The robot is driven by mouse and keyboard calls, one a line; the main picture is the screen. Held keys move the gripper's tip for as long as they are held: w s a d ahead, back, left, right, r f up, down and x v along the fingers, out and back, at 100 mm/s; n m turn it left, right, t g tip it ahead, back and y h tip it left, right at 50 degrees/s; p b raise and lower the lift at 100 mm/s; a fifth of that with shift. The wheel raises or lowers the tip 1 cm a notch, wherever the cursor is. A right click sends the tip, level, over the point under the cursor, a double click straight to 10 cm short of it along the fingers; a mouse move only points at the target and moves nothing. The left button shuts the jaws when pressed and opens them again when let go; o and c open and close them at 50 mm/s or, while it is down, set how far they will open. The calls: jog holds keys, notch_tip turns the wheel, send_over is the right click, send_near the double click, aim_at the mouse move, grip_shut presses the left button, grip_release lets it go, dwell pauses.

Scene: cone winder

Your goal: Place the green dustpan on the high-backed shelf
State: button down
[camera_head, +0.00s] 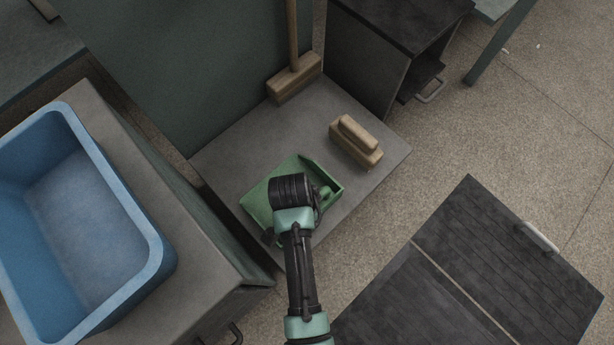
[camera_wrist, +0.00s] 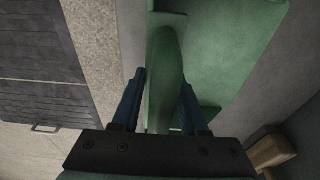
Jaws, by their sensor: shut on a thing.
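The green dustpan (camera_head: 268,188) is over the grey surface of the high-backed shelf (camera_head: 222,160), near its front left edge. I cannot tell whether it rests on the surface or hangs just above it. The shelf's tall grey-green back panel (camera_head: 180,70) rises behind it. My gripper (camera_wrist: 162,90) is shut on the dustpan's handle, with a blue finger on each side in the wrist view. The dustpan's pan (camera_wrist: 225,50) spreads to the right there. In the head view my wrist hides part of the dustpan and the fingertips.
A wooden brush (camera_head: 356,142) lies on the shelf, right of the dustpan. A broom (camera_head: 294,78) stands against the back panel. A blue bin (camera_head: 155,250) sits on a cabinet at left. A dark cabinet (camera_head: 365,60) adjoins behind; another dark unit (camera_head: 480,265) stands at lower right.

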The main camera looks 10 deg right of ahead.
jog(key=shift+c, duration=2.2)
grip_release()
jog(key=shift+r, duration=0.1)
jog(key=r+p, duration=0.2)
jog(key=r, duration=0.2)
jog(key=a+r+p, duration=0.1)
jog(key=r+p, duration=0.2)
jog(key=r, duration=0.1)
jog(key=s+r+p, duration=0.1)
jog(key=r+p, duration=0.2)
jog(key=r, duration=0.1)
jog(key=shift+a, duration=0.2)
